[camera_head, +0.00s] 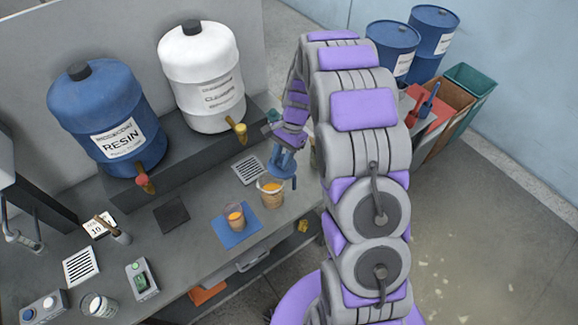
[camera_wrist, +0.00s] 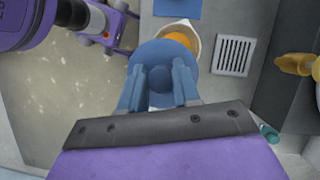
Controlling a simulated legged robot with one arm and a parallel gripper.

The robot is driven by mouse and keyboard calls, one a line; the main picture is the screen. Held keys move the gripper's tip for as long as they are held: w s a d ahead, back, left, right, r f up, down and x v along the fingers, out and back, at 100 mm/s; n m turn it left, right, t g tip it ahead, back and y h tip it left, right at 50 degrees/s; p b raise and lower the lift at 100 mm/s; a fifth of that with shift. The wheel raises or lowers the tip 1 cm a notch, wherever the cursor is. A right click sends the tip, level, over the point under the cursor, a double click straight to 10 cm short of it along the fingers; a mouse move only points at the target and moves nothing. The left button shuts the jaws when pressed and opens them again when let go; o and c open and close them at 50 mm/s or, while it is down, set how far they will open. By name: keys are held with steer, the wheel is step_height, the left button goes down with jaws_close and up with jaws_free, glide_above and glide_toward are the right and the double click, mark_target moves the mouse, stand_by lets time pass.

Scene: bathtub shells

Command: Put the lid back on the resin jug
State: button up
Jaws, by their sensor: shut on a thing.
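My gripper (camera_head: 283,150) is shut on the knob of a round blue lid (camera_head: 287,170), which also shows between the fingers in the wrist view (camera_wrist: 150,53). The resin jug (camera_head: 270,196) is a pale open container with orange resin inside. It stands on the bench just left of and below the lid in the head view. In the wrist view the lid covers part of the jug (camera_wrist: 193,30), and an orange strip of resin and the pale rim show past its edge. The jug's opening is not fully covered. I cannot tell the lid's height above the rim.
A smaller orange-filled cup (camera_head: 235,213) stands on a blue mat (camera_head: 238,237) beside the jug. A slotted drain plate (camera_head: 247,170) lies behind. The blue resin drum (camera_head: 107,115) and white drum (camera_head: 203,80) stand on a raised shelf, taps facing forward. The bench's front edge is close.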

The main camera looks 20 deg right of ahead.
mark_target(277, 166)
steer(key=shift+w+a+r, duration=0.1)
steer(key=shift+a+r, duration=0.05)
steer(key=shift+a, duration=0.3)
steer(key=shift+a+f, duration=0.25)
steer(key=shift+a, duration=0.7)
steer(key=shift+a+f+b, duration=0.4)
steer(key=shift+a+f, duration=0.1)
steer(key=shift+f, duration=0.05)
steer(key=d+f+b, duration=0.1)
steer(key=d+f, duration=0.1)
steer(key=f, duration=0.1)
steer(key=shift+d, duration=0.15)
steer(key=shift+f, duration=0.55)
steer(key=shift+a+f, duration=0.35)
steer(key=shift+a, duration=0.55)
steer(key=shift+d, duration=0.85)
steer(key=shift+w+a, duration=0.1)
steer(key=shift+a, duration=0.95)
steer(key=shift+d, duration=0.15)
